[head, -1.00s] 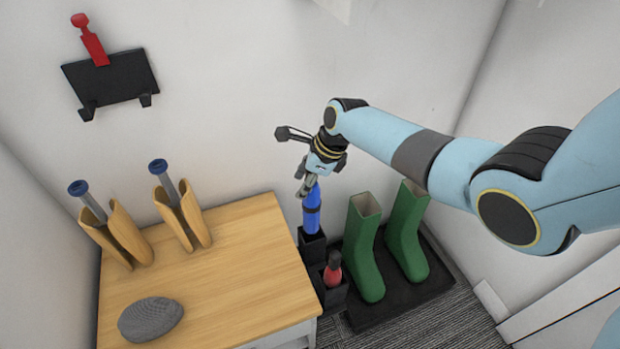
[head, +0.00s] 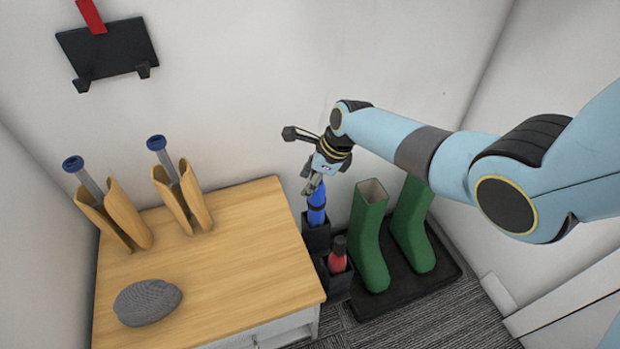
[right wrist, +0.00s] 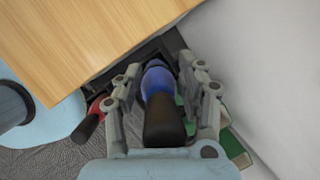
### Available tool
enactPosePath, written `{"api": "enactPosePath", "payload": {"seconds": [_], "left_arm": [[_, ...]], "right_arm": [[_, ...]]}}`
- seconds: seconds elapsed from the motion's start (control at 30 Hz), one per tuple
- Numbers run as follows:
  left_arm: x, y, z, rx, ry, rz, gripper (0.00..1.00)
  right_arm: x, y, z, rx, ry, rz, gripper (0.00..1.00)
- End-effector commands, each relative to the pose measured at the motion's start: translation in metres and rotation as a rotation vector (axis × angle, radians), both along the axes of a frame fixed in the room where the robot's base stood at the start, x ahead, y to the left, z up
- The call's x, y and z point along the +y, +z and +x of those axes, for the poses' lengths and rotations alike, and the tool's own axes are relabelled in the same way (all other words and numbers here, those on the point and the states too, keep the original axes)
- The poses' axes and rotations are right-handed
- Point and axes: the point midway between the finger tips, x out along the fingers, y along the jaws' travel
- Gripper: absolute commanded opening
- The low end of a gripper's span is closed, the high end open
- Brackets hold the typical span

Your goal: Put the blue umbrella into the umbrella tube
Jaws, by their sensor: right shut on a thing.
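The blue umbrella (head: 317,207) stands roughly upright, its lower end inside a black square tube (head: 316,235) beside the bench. My right gripper (head: 312,188) is shut on the upper part of the umbrella. In the right wrist view the umbrella (right wrist: 158,85) shows between the two fingers, with its dark handle toward the camera. The tube's dark rim (right wrist: 174,44) shows partly behind it. The umbrella's lower end is hidden. My left gripper is not in view.
A red umbrella with a dark handle (head: 338,260) stands in a second, nearer black tube. Green boots (head: 370,240) stand on a black tray (head: 400,302) to the right. A wooden bench (head: 230,250) is close on the left, with a grey cap-like thing (head: 147,302) and wooden boot shapes on it.

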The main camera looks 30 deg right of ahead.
Motion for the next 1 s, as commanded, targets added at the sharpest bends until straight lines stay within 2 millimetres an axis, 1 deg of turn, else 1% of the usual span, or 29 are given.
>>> {"api": "enactPosePath", "payload": {"seconds": [0.03,1.0], "left_arm": [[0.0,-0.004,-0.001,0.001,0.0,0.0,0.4],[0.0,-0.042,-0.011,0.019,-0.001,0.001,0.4]], "right_arm": [[0.0,-0.004,0.001,-0.001,0.0,0.001,0.0],[0.0,-0.058,0.001,-0.001,0.0,-0.001,0.0]]}}
